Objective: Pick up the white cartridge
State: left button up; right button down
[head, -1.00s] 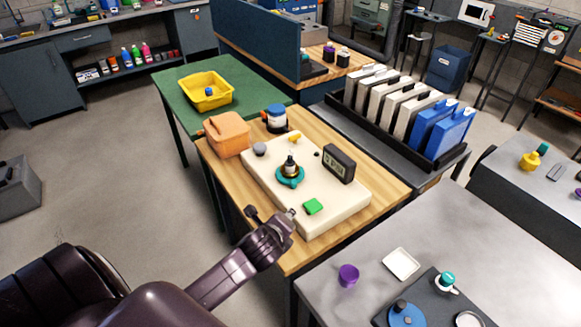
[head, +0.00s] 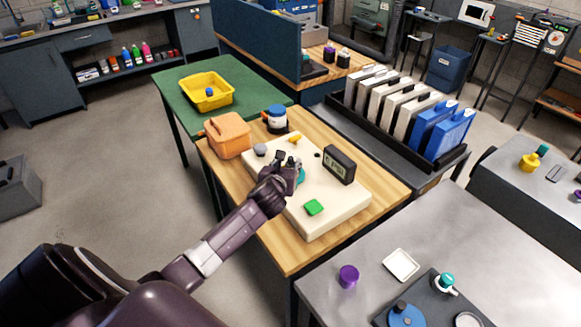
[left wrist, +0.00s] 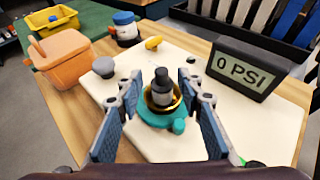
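In the head view the left gripper (head: 285,161) covers most of the cartridge. My right gripper is not in view.
An orange container (head: 229,135) and a blue-topped jar (head: 277,119) stand behind on the wooden table.

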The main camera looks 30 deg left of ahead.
aim_at(290, 158)
pick_arm(q)
jog(key=shift+r+x, duration=0.15)
jog(key=shift+x, duration=0.8)
jog(key=shift+r+x, duration=0.1)
jog(key=shift+x, duration=0.85)
grip_shut()
